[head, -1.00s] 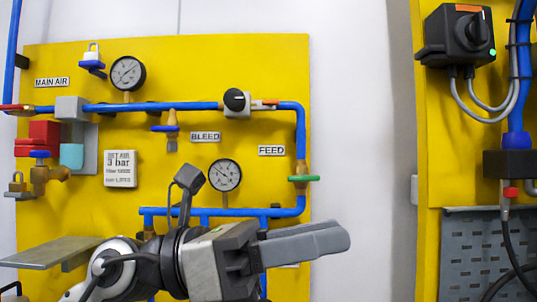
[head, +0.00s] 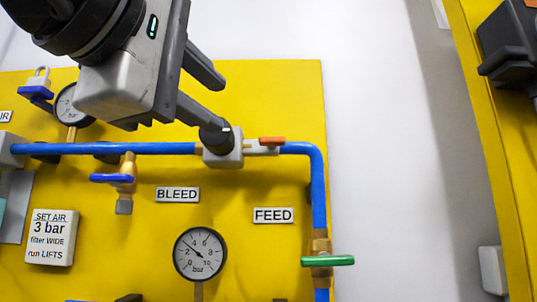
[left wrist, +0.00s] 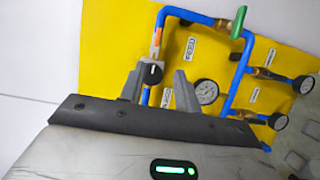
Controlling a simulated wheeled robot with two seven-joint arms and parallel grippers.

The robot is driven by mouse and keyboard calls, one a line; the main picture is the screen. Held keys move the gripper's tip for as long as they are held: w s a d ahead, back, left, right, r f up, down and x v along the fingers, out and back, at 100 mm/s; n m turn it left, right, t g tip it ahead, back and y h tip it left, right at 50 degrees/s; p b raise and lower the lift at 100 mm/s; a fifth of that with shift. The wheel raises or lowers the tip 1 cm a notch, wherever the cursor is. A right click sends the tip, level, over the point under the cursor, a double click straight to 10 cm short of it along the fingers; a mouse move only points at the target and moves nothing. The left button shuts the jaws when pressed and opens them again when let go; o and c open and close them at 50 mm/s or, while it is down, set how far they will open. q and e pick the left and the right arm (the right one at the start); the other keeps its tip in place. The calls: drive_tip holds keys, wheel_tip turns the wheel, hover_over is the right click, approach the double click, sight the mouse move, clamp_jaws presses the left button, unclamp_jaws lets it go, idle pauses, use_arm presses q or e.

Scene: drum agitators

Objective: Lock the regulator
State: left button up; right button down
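The regulator (head: 235,152) is a grey block with a black knob (head: 214,140) on the upper blue pipe; an orange tab (head: 271,140) sits just right of it. My left gripper (head: 221,106) comes from the upper left and is open, with one finger above the knob and the other close to it, partly covering it. In the left wrist view the black knob (left wrist: 152,74) appears between the fingertips, nearer the left one. Nothing is held; whether a finger touches the knob I cannot tell. My right gripper is out of view.
Below are a gauge (head: 200,254), a BLEED valve with a blue handle (head: 111,178) and a FEED valve with a green handle (head: 328,260). A set-air sign (head: 52,237) hangs at left. White wall (head: 400,150) is clear to the right.

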sight(270, 140)
use_arm(q)
drive_tip(key=p+x, duration=0.1)
drive_tip(key=x, duration=0.4)
drive_tip(key=p+x, duration=0.2)
drive_tip(key=x, duration=0.3)
drive_tip(key=p+x, duration=0.1)
drive_tip(key=x, duration=0.4)
drive_tip(key=shift+d+r, duration=0.3)
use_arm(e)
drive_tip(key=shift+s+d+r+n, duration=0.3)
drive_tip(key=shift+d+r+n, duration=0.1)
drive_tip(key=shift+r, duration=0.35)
use_arm(q)
clamp_jaws()
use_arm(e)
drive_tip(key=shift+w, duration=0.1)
